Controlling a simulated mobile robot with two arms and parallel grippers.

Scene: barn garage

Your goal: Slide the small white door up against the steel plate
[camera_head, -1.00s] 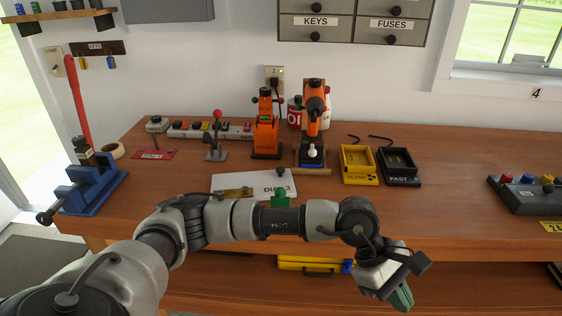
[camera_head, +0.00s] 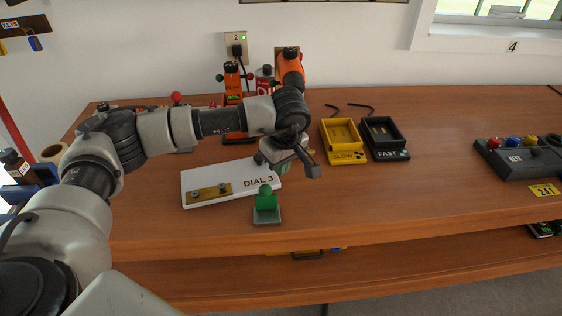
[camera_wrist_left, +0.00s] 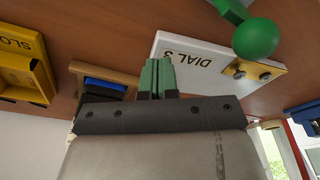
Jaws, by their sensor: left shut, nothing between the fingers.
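The small white door (camera_head: 212,182) is a white panel marked DIAL 3 with a brass strip. It lies flat on the bench and also shows in the left wrist view (camera_wrist_left: 195,52). A green knobbed piece (camera_head: 266,200) stands on a small grey plate (camera_head: 267,219) at the door's near edge. I cannot tell whether that plate is the steel plate. My left gripper (camera_head: 276,160) is over the door's far right part and hides some of it. Its green fingers (camera_wrist_left: 157,76) are shut and empty. Contact with the door cannot be told. My right gripper is out of view.
A yellow SLOW tray (camera_head: 343,142) and a black FAST tray (camera_head: 385,139) stand to the right of my gripper. A grey box with coloured knobs (camera_head: 520,158) is far right. The bench between is clear.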

